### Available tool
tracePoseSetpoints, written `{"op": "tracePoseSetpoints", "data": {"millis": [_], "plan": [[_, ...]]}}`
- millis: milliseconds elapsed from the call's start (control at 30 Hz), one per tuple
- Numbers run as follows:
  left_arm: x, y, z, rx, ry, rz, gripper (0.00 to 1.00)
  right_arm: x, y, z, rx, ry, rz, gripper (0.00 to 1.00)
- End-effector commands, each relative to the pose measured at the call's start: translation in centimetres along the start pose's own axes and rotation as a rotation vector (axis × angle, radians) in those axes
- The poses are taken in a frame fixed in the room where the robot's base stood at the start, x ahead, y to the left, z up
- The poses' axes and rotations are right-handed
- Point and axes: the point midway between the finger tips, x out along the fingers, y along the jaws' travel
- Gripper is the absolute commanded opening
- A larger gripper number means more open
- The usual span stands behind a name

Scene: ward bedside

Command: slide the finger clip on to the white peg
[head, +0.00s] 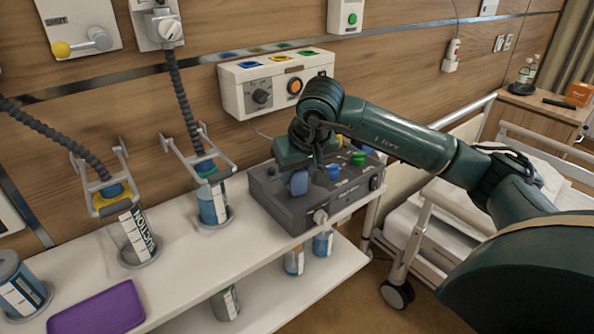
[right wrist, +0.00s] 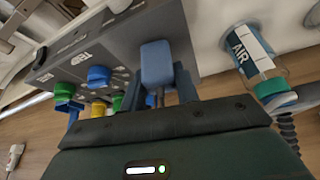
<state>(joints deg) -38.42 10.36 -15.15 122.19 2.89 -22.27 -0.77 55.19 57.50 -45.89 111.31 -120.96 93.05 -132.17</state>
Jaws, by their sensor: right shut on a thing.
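The blue finger clip (head: 297,182) shows under my right gripper (head: 311,172), over the left part of the dark grey box (head: 285,212). In the right wrist view, the clip (right wrist: 156,62) is between the two dark fingers of my right gripper (right wrist: 158,85), which is shut on it. The white peg (head: 320,217) sticks out of the box's front face, below and right of the clip in the head view. It also shows at the top edge of the right wrist view (right wrist: 118,4). Clip and peg are apart. My left gripper is not in view.
The box has green, blue and yellow connectors (head: 333,171) close to the gripper. A canister (head: 212,203) with a hose stands left of the box on the white shelf (head: 190,262). A purple tray (head: 98,308) lies front left. A bed (head: 440,215) is at right.

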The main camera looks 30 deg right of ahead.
Motion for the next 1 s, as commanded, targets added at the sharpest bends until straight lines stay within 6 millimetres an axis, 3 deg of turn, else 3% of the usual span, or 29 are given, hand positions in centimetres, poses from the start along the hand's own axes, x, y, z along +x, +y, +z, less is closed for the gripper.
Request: {"op": "tracePoseSetpoints", "data": {"millis": [200, 1000], "plan": [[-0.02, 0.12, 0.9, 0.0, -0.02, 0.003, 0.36, 0.02, 0.03, -0.03, 0.0, 0.001, 0.001, 0.09], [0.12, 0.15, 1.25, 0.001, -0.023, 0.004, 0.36, 0.25, 0.02, 0.09, 0.0, 0.001, 0.0, 0.09]]}}
